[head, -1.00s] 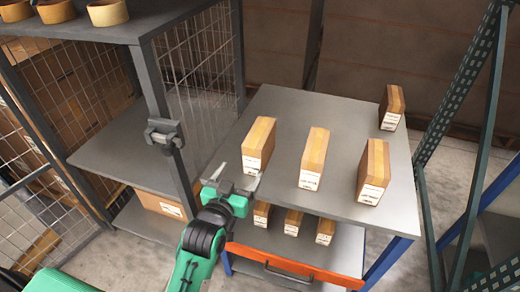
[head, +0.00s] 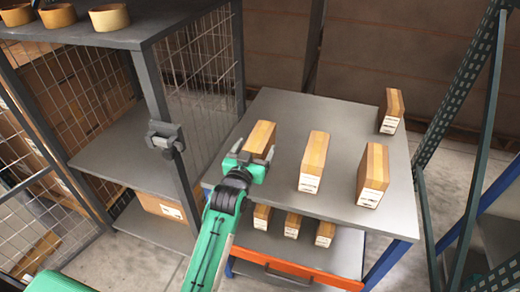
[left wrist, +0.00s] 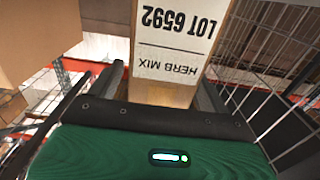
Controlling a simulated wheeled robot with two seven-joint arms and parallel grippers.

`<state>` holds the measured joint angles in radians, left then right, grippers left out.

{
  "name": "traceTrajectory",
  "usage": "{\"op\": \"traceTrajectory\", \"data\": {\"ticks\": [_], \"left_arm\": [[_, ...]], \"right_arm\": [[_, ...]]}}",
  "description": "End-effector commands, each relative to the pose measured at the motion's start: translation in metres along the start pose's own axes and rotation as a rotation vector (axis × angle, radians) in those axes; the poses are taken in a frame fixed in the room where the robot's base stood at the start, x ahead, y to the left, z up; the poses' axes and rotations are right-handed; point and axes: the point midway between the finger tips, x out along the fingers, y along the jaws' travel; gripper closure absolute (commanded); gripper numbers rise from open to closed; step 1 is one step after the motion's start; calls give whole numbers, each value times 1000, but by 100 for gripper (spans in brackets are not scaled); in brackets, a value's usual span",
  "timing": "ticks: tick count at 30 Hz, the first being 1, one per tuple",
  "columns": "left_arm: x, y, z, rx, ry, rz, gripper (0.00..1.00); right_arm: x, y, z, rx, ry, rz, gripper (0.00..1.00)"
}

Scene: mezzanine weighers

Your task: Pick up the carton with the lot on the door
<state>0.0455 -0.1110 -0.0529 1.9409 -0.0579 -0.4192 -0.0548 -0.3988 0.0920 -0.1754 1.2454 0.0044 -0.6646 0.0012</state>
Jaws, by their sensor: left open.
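The leftmost carton (head: 262,134) stands upright on the top shelf of the grey table (head: 290,110). My left gripper (head: 256,158) is open at its near end, hiding its label in the head view. In the left wrist view this carton (left wrist: 172,95) shows a white label reading, upside down, "LOT 6592" and "HERB MIX". The fingers of my left gripper (left wrist: 165,88) lie on either side of it. Other cartons are in the middle (head: 314,160), at the right (head: 373,174) and at the back right (head: 391,108). I see no readable lot on a door.
Several smaller-looking cartons (head: 292,224) stand on the lower shelf, above an orange front rail (head: 285,267). A grey mesh cage (head: 200,70) with a dark latch (head: 164,138) stands left. A green perforated upright (head: 455,95) stands right. Tape-like rings (head: 108,16) sit on the upper left shelf.

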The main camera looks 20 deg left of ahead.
Motion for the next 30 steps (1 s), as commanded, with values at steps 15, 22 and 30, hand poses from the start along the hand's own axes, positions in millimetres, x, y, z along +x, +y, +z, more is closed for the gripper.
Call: {"op": "traceTrajectory", "data": {"ticks": [15,22,30], "left_arm": [[25,0,0,0,0,0,26],[24,0,0,1,0,0,71],[24,0,-1,1,3,0,83]], "right_arm": [[8,2,14,-3,-14,2,64],[7,2,9,-3,-7,2,64],[6,2,8,-2,-6,2,64]]}}
